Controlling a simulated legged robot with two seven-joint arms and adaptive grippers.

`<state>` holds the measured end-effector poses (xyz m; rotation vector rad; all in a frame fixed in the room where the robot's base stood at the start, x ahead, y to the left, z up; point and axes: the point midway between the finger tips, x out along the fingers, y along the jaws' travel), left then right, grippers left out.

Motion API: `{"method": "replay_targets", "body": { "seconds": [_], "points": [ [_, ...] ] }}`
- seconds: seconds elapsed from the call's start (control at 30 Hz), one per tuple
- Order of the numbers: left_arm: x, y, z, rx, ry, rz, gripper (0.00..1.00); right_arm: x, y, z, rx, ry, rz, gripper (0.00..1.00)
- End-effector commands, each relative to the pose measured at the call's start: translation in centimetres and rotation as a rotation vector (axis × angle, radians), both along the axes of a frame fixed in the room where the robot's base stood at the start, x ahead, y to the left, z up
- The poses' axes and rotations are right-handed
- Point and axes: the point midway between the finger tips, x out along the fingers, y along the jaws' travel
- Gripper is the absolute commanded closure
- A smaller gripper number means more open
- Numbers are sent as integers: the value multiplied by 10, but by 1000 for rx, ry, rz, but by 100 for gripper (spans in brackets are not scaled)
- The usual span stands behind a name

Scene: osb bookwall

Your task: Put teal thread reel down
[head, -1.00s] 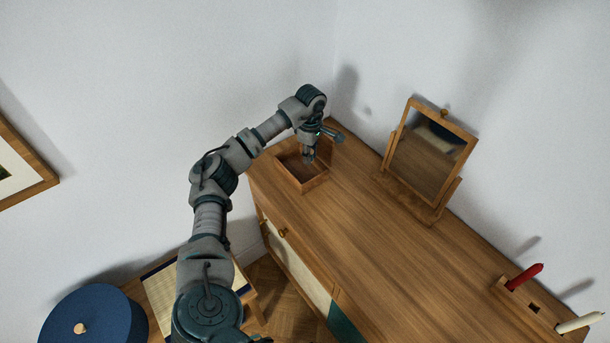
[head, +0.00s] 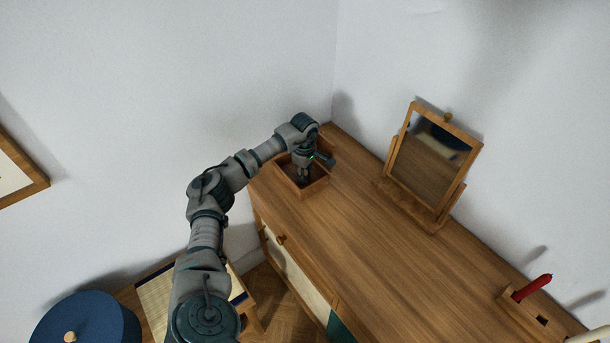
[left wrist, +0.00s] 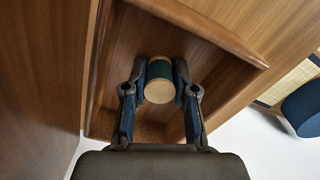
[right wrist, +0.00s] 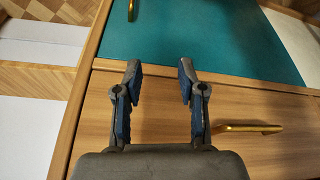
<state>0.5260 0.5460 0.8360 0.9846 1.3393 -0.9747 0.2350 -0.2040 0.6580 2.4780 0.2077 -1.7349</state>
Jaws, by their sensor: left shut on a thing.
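The teal thread reel (left wrist: 159,80), with a pale wooden end, is between the fingers of my left gripper (left wrist: 160,78) in the left wrist view. The gripper is shut on it. Reel and fingertips are inside the walls of an open wooden box (left wrist: 103,82); I cannot tell whether the reel touches the floor. In the head view my left gripper (head: 304,177) reaches down into the same box (head: 314,189), and the reel is hidden. My right gripper (right wrist: 159,82) is open and empty in front of a wooden drawer front (right wrist: 245,105) and a teal panel (right wrist: 215,40).
The box stands at the far left end of a wooden dresser top (head: 370,240). A tilting mirror (head: 432,160) stands right of it. A blue round object (head: 95,320) is at the lower left. The middle of the top is clear.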

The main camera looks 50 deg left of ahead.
Motion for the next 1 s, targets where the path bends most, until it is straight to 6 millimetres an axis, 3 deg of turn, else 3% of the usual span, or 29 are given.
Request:
{"method": "replay_targets", "body": {
  "seconds": [0.07, 0.1, 0.17, 0.2, 0.57, 0.8, 1.0],
  "points": [
    [0, 0, 0, 0, 0, 1, 94, 0, 0, 0, 0, -1, 0, 60],
    [0, 0, 0, 0, 0, 1, 66, 0, 0, 0, 1, -2, 0, 60],
    [0, 0, 0, 0, 1, 1, 50, 1, 0, 0, 1, 0, 0, 60],
    [0, 0, 0, 1, 1, 1, 48, 2, 0, 0, 1, -1, 0, 60],
    [0, -2, 8, 3, -1, 1, 48, 1, 0, 1, -1, 7, 0, 60],
    [0, -1, 55, 1, -6, 1, 48, -29, -9, 0, -29, 139, -8, 60],
    [1, -1, 97, 1, -5, 0, 48, -22, -8, -24, -29, 143, -6, 60]
  ]
}}
